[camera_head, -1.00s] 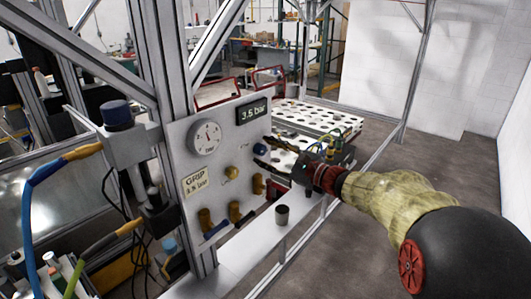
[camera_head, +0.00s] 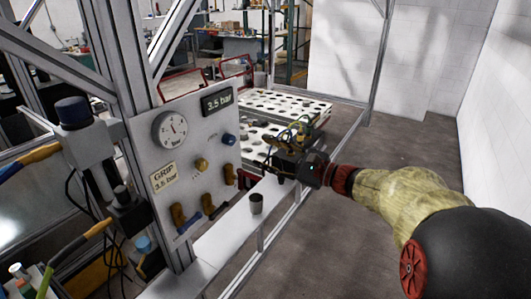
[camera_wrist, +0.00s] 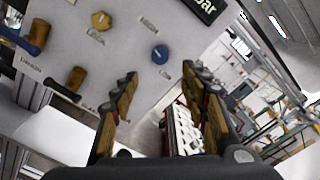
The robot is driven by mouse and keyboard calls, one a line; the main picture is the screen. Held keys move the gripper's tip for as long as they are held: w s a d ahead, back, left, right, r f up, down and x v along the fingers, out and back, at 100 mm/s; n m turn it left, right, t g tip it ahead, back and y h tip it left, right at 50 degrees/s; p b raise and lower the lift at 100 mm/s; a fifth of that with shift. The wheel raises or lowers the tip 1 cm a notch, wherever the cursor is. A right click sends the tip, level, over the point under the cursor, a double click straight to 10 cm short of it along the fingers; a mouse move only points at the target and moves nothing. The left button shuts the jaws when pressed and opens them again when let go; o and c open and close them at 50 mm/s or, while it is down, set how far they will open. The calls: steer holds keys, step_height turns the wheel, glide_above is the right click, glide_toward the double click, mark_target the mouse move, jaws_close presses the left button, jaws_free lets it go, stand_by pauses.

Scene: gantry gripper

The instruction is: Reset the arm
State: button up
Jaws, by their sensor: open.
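My gripper (camera_head: 272,164) is in front of the right edge of the control panel (camera_head: 213,130), apart from it, with nothing between its fingers. In the wrist view my gripper (camera_wrist: 160,105) shows two spread fingers, open and empty. The panel carries a round gauge, a display reading 3.5 bar (camera_head: 217,99), a blue knob (camera_head: 228,139), a yellow knob (camera_head: 201,164) and a label reading GRIP 3.5 bar. The blue knob also shows in the wrist view (camera_wrist: 160,54), beyond and between the fingertips.
A small dark cup (camera_head: 256,204) stands on the ledge (camera_head: 215,240) below the panel. White trays with round holes (camera_head: 300,108) lie behind my gripper. Metal frame posts (camera_head: 378,60) stand around. Open floor (camera_head: 415,150) lies to the right.

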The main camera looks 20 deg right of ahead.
steer(key=s+a+f+n+g+h, duration=0.25)
steer(key=s+f+n+g, duration=0.2)
steer(key=s+f, duration=0.35)
steer(key=s+a+f+n+g+h, duration=0.1)
steer(key=s+a+f+n+g, duration=0.3)
steer(key=s+f, duration=0.35)
steer(key=s+d+f+n+g+h, duration=0.1)
steer(key=s+d+n+g+h, duration=0.2)
steer(key=s+n+h, duration=0.7)
steer(key=s+a+r+n+t+y, duration=0.2)
steer(key=s+a+r+y, duration=0.1)
steer(key=s+r, duration=0.2)
steer(key=shift+s+a, duration=0.15)
steer(key=shift+s, duration=0.35)
